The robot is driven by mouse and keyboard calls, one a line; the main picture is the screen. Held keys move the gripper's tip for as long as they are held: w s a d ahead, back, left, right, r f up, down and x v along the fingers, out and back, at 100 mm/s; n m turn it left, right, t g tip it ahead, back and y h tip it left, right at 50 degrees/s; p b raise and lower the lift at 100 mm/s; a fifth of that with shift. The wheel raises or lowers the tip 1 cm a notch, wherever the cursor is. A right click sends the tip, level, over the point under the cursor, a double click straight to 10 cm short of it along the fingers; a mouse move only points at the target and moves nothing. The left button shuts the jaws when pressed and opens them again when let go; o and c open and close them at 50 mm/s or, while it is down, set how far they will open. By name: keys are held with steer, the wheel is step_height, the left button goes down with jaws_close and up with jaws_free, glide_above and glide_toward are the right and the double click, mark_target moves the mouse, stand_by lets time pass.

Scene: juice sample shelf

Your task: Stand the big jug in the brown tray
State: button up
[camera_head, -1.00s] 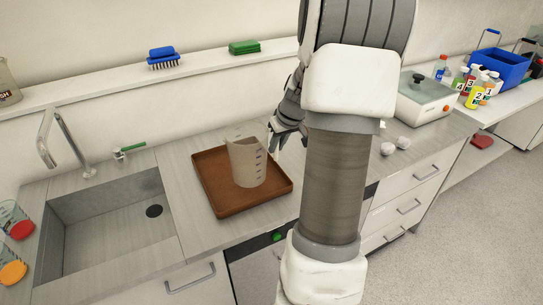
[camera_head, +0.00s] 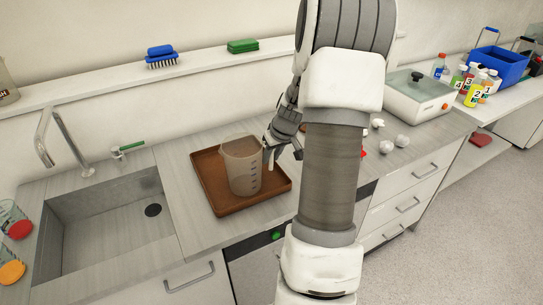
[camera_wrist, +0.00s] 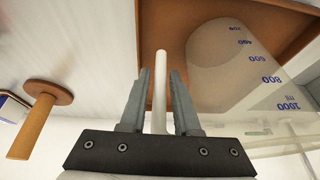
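The big jug (camera_head: 241,168) is clear, with blue volume marks. It stands upright inside the brown tray (camera_head: 222,207) on the counter, near the tray's middle. My gripper (camera_head: 268,160) is at the jug's right side, by its handle. In the wrist view, the pale handle bar (camera_wrist: 160,85) lies between my two fingers (camera_wrist: 159,75), with a gap visible on each side, so the fingers are apart and not clamped. The jug's marked wall (camera_wrist: 235,65) also shows there, with the tray floor (camera_wrist: 170,22) beyond it. The far side of the handle is partly hidden in the head view.
A sink (camera_head: 105,225) is left of the tray. A white device (camera_head: 418,95) and several white lumps (camera_head: 401,141) are on the counter to the right. A shelf behind holds a blue brush (camera_head: 161,56) and a green block (camera_head: 242,46).

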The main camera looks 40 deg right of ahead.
steer(key=shift+o, duration=0.9)
steer(key=shift+r, duration=0.1)
steer(key=shift+r+p, duration=0.25)
steer(key=shift+p, duration=0.05)
steer(key=v, duration=1.1)
steer(key=shift+s+r, duration=0.2)
steer(key=shift+r, duration=0.1)
